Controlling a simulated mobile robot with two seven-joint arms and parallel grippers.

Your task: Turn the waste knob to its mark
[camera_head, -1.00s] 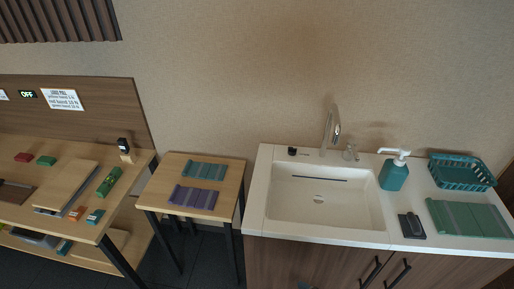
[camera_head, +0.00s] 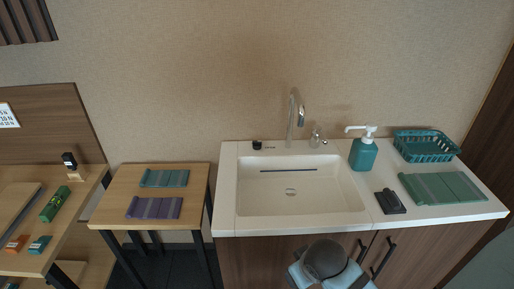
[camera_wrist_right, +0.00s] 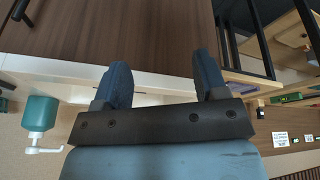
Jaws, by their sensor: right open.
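A small black knob (camera_head: 257,145), which looks like the waste knob, stands at the back left corner of the white sink (camera_head: 245,205). A tiny dark mark shows just right of it; the knob's turn angle is too small to tell. The drain (camera_head: 290,192) is in the basin floor. My right gripper (camera_wrist_right: 162,82) is open and empty in the right wrist view, in front of the cabinet and the counter's front edge, well away from the knob. Part of my right arm shows at the bottom of the head view. My left gripper is not in view.
A tall faucet (camera_head: 300,115) and a small lever fitting (camera_head: 315,138) stand right of the knob. A teal soap bottle (camera_head: 363,154), teal basket (camera_head: 426,148), black item (camera_head: 390,202) and green mat (camera_head: 440,188) occupy the right counter. A small wooden table (camera_head: 120,183) stands left.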

